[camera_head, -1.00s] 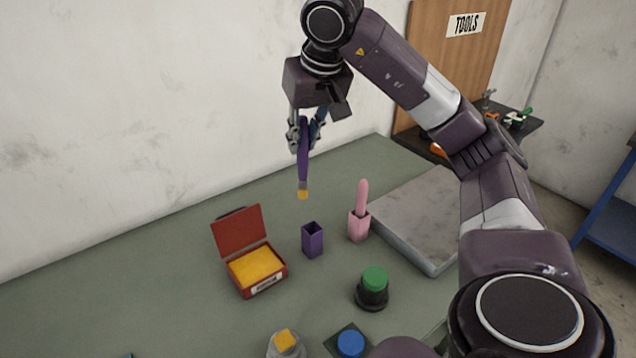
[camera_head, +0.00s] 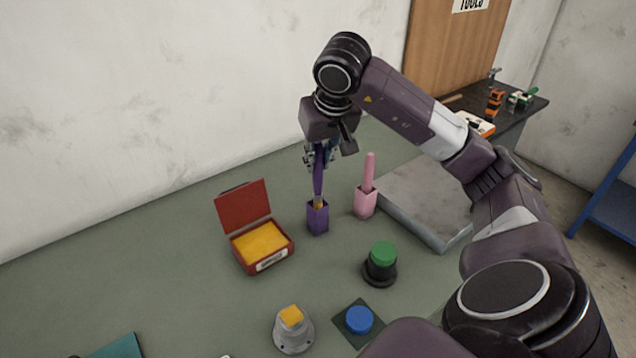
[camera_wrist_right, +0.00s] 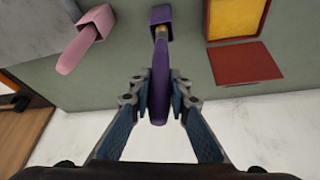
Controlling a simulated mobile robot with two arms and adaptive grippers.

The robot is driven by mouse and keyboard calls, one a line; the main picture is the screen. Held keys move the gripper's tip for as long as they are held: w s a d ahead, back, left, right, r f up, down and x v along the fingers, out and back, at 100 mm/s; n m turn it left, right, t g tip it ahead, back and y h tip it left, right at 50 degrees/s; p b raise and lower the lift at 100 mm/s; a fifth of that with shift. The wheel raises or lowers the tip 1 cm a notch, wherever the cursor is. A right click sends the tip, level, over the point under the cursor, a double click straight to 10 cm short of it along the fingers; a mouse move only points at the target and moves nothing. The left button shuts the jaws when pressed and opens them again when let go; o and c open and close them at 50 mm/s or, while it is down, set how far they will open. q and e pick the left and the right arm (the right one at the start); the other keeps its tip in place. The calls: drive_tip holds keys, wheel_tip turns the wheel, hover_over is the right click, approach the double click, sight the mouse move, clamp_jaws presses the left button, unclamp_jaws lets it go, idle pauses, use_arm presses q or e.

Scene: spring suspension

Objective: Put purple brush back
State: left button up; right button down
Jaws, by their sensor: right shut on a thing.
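The purple brush (camera_head: 319,180) is held nearly upright in my right gripper (camera_head: 321,158), which is shut on its handle. Its yellow tip is at the mouth of the purple holder (camera_head: 317,218) on the green table. In the right wrist view the brush (camera_wrist_right: 159,85) runs from between the fingers of my right gripper (camera_wrist_right: 158,100) to the purple holder (camera_wrist_right: 161,14), with its tip end at the holder's opening. How deep the tip sits inside is hard to tell. My left gripper is not in view.
A pink holder (camera_head: 365,203) with a pink brush stands just right of the purple one. An open red box (camera_head: 262,262) with a yellow pad is to the left. Green (camera_head: 381,262), blue (camera_head: 359,320) and yellow-topped (camera_head: 292,325) items stand in front. A grey slab (camera_head: 425,212) lies at right.

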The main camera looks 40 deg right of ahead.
sight(320, 177)
drive_tip(key=shift+f, duration=3.35)
drive_tip(key=shift+f, duration=0.2)
drive_tip(key=c, duration=1.8)
unclamp_jaws()
drive_tip(key=shift+r, duration=0.2)
drive_tip(key=shift+r, duration=0.25)
drive_tip(key=v, duration=1.1)
drive_tip(key=shift+s+r, duration=0.2)
drive_tip(key=shift+r, duration=0.1)
